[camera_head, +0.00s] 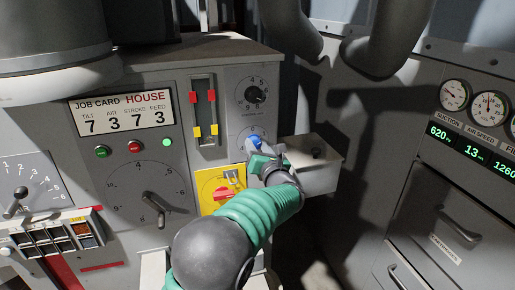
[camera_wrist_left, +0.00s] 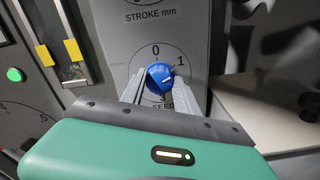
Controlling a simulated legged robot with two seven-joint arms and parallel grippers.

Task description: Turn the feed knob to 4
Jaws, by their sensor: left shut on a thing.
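The blue feed knob (camera_wrist_left: 160,76) sits on its numbered dial (camera_wrist_left: 142,65), with the FEED label just below. In the wrist view, 0 is above the knob and 1 at upper right. A small pale mark shows on the knob's face, but I cannot tell which number it points to. My left gripper (camera_wrist_left: 159,88) is shut on the knob, one finger on each side. In the head view the left gripper (camera_head: 257,153) partly hides the knob (camera_head: 254,141) and the lower dial. My right gripper is not in view.
The black stroke knob (camera_head: 255,95) is directly above. A yellow plate with a red switch (camera_head: 216,190) is at lower left. A grey box (camera_head: 322,165) juts out at right. The job card (camera_head: 122,110) shows FEED 3. Two slide levers (camera_head: 204,110) stand left of the dials.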

